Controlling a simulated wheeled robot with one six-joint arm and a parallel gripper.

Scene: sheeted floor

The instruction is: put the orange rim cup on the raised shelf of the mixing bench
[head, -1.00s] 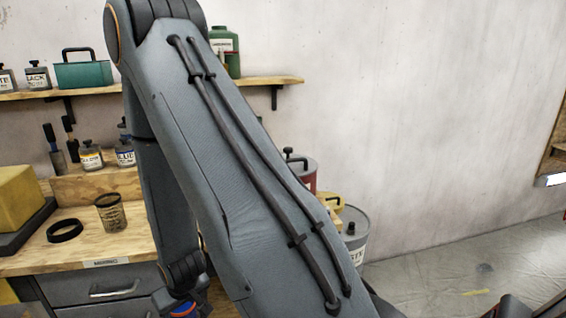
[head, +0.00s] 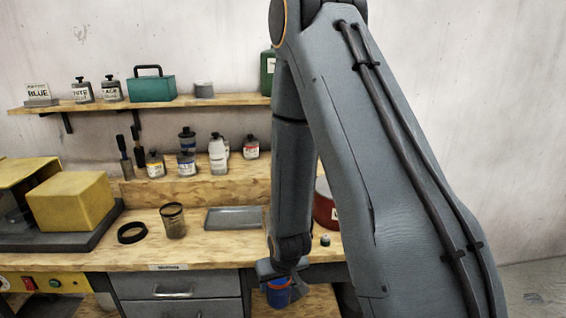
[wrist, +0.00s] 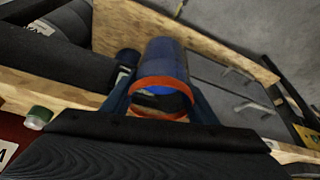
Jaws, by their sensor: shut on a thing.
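The orange rim cup is blue with an orange rim; it shows low in the head view (head: 279,293) and in the middle of the wrist view (wrist: 168,60). My gripper (head: 281,280) is shut on the cup, its fingers on both sides of it in the wrist view (wrist: 160,100). The cup hangs in front of the mixing bench (head: 110,257), below its top and right of the drawers. My arm hides the shelf's right end.
A mesh cup (head: 173,222), a black ring (head: 132,233) and a grey tray (head: 235,218) sit on the bench top. A yellow machine (head: 70,201) stands at left. A wall shelf (head: 150,103) hangs above. The raised shelf has bare wood along its front.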

